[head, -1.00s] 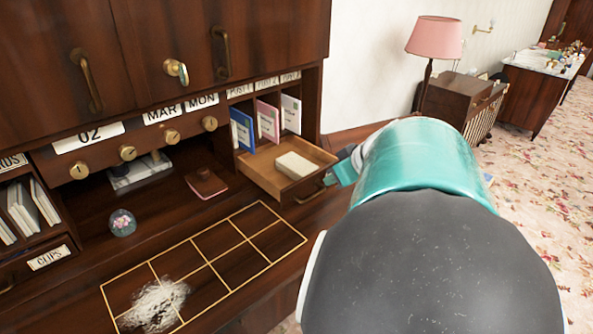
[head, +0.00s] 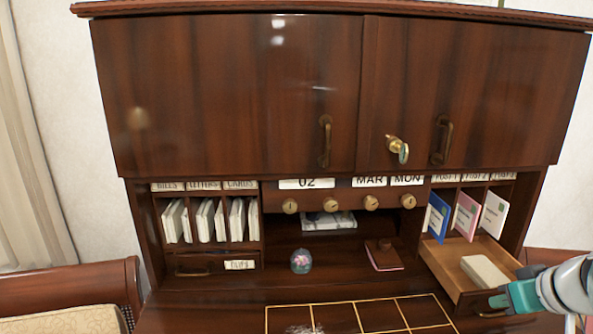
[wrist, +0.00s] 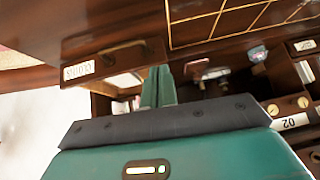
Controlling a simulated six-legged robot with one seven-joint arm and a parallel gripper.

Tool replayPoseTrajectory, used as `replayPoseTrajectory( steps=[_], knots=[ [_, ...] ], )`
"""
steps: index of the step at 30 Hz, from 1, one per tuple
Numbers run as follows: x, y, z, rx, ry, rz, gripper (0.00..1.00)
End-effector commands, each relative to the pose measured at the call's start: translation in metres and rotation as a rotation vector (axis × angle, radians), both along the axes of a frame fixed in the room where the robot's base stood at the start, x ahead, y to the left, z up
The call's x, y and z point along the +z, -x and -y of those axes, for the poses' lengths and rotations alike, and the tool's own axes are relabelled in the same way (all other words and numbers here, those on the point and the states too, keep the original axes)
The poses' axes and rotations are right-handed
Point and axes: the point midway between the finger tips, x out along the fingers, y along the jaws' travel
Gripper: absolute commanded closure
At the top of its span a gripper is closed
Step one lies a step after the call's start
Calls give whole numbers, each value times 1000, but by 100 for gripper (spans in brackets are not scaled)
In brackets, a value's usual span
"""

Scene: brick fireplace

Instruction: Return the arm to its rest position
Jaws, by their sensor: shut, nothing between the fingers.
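My teal gripper (head: 512,297) is at the lower right of the head view, beside the open right drawer (head: 453,287) of the dark wood desk. In the wrist view my gripper's two fingers (wrist: 159,86) are together, with nothing between them. The fingertips look close to the drawer's front and handle in the head view; whether they touch cannot be told. A pale block or stack (head: 484,271) lies in the drawer. Most of my arm is outside the head view.
Blue, pink and white cards (head: 466,214) stand in slots above the drawer. A glass paperweight (head: 301,261) and a dark red stamp-like object (head: 384,256) sit on the desk. A gold grid (head: 362,315) marks the desktop. Closed cabinet doors (head: 220,90) are above.

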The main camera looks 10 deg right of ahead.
Motion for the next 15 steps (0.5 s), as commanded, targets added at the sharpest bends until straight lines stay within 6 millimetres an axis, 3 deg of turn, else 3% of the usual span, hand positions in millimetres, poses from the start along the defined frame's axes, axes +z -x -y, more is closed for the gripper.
replayPoseTrajectory(
  steps=[1, 6, 12, 15],
  knots=[
    [1, -10, -33, 34, -13, -21, 100],
    [-6, -19, -132, 82, -47, -120, 100],
    [-18, -1, -226, 103, -17, -199, 100],
    [-24, 14, -261, 99, 12, -211, 100]
  ],
)
